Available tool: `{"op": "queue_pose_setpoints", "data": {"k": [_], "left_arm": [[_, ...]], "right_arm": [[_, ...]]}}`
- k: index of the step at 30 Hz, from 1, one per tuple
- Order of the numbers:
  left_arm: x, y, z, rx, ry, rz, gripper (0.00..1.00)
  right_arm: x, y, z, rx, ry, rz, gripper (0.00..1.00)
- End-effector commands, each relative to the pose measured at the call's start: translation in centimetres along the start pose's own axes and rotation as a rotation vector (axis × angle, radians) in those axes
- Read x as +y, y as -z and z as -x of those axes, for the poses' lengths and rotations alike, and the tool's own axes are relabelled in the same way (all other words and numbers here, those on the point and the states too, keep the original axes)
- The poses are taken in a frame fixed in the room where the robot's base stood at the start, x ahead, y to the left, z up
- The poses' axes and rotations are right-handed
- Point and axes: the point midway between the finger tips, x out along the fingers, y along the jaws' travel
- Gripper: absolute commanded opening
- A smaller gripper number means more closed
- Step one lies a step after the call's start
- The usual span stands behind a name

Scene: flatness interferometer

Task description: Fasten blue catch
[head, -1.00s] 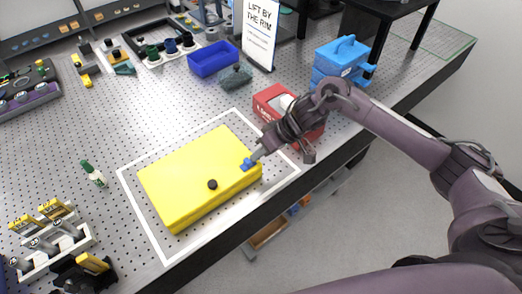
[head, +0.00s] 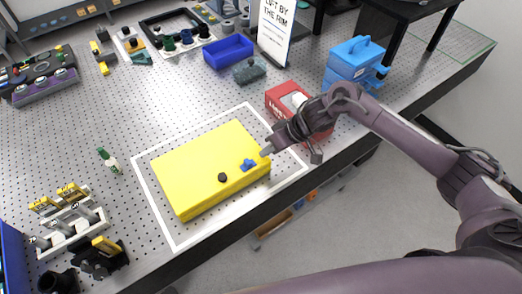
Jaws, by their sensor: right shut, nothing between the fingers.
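A yellow case (head: 205,165) lies closed inside a white outline on the perforated table. The blue catch (head: 248,165) sits near the case's right end, towards its front edge. A black knob (head: 222,177) is to the left of the catch. My right gripper (head: 265,152) is shut and empty, just to the right of the blue catch and above the case's right edge. A small gap shows between the fingertips and the catch. I cannot tell from this view whether the catch is fastened. My left gripper is not in view.
A red box (head: 284,98) with white contents stands close behind my right gripper. A blue bin (head: 228,51), a sign (head: 275,35) and a blue carrying case (head: 353,62) stand farther back. A rack (head: 68,222) stands at the left; the table around the green-capped bottle (head: 107,160) is largely clear.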

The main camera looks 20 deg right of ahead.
Motion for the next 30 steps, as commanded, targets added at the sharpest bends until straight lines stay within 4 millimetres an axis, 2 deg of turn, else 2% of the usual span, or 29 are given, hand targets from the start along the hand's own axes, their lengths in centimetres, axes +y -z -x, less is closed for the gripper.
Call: {"op": "queue_pose_setpoints", "data": {"k": [6, 12, 18, 30], "left_arm": [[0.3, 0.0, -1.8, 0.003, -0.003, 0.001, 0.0], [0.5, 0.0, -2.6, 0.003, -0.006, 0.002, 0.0], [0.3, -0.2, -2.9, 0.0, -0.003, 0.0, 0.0], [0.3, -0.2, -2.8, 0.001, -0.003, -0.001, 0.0]], "right_arm": [[0.4, -0.1, 5.0, 0.002, -0.006, 0.004, 0.0], [0.3, 0.0, 8.5, 0.002, -0.003, 0.002, 0.0], [0.2, 0.0, 10.0, 0.001, -0.002, 0.0, 0.0], [0.1, 0.0, 10.1, 0.0, -0.001, 0.0, 0.0]]}}
